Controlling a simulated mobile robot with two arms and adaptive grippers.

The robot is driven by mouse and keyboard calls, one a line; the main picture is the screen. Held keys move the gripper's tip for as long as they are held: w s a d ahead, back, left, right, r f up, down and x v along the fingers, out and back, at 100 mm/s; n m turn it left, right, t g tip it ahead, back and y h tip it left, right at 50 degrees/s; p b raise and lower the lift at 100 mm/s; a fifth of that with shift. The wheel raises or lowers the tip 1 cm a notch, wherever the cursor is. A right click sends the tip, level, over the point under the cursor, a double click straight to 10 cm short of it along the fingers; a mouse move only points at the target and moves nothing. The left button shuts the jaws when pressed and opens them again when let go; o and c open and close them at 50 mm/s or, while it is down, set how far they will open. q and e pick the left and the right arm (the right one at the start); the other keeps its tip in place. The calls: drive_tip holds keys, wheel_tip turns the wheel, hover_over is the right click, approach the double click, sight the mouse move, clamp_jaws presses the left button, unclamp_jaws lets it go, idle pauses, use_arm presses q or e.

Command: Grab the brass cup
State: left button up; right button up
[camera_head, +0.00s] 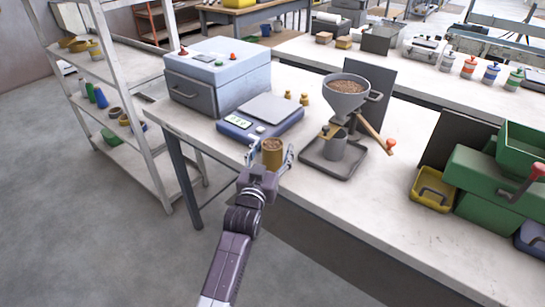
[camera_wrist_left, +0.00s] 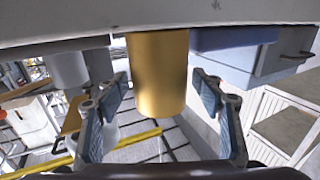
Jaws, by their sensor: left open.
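The brass cup (camera_head: 272,155) stands upright near the front edge of the bench, in front of the scale, with a brown top surface. In the left wrist view the brass cup (camera_wrist_left: 158,75) appears upside down as a plain gold cylinder. My left gripper (camera_head: 270,158) is open, with one finger on each side of the cup. The wrist view shows the open fingers of the left gripper (camera_wrist_left: 158,98) with visible gaps to the cup; they are not closed on it. My right gripper is not in view.
A blue scale (camera_head: 262,128) stands just behind the cup. A hopper (camera_head: 346,95) of brown pellets stands over a tray (camera_head: 331,164) with a grey cup (camera_head: 334,146) to the right. A grey box (camera_head: 215,80) is at left, green bins (camera_head: 490,185) at right. The bench front middle is clear.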

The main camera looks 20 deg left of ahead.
use_arm(q)
drive_tip(key=c, duration=1.2)
drive_tip(key=shift+c, duration=0.5)
drive_tip(key=shift+r, duration=0.2)
